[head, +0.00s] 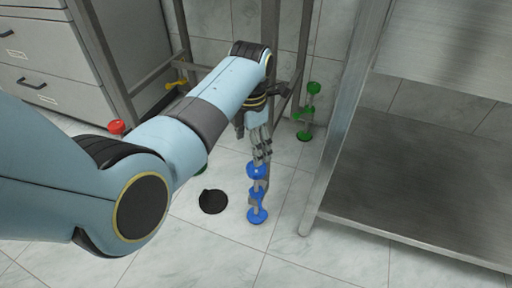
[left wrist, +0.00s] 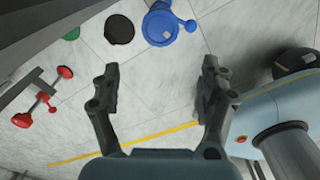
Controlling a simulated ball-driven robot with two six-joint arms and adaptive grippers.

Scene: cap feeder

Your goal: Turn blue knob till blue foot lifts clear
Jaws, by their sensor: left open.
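A blue adjuster stands on the tiled floor in the head view, with a blue disc at its top (head: 256,171), another blue part midway (head: 258,193) and a blue foot (head: 257,216) at floor level. I cannot tell whether the foot touches the floor. My left gripper (head: 262,152) points down just above the top disc, its fingers open and empty. In the left wrist view the open fingers (left wrist: 160,75) have bare floor between them. The large blue disc (left wrist: 158,27) and a smaller blue knob (left wrist: 190,26) lie beyond the fingertips. My right gripper is out of view.
A black round patch (head: 213,201) lies on the floor left of the blue foot. A green adjuster (head: 309,112) stands behind, right. A red knob (head: 117,127) and yellow part (head: 176,85) are left. A metal shelf (head: 430,180) bounds the right side.

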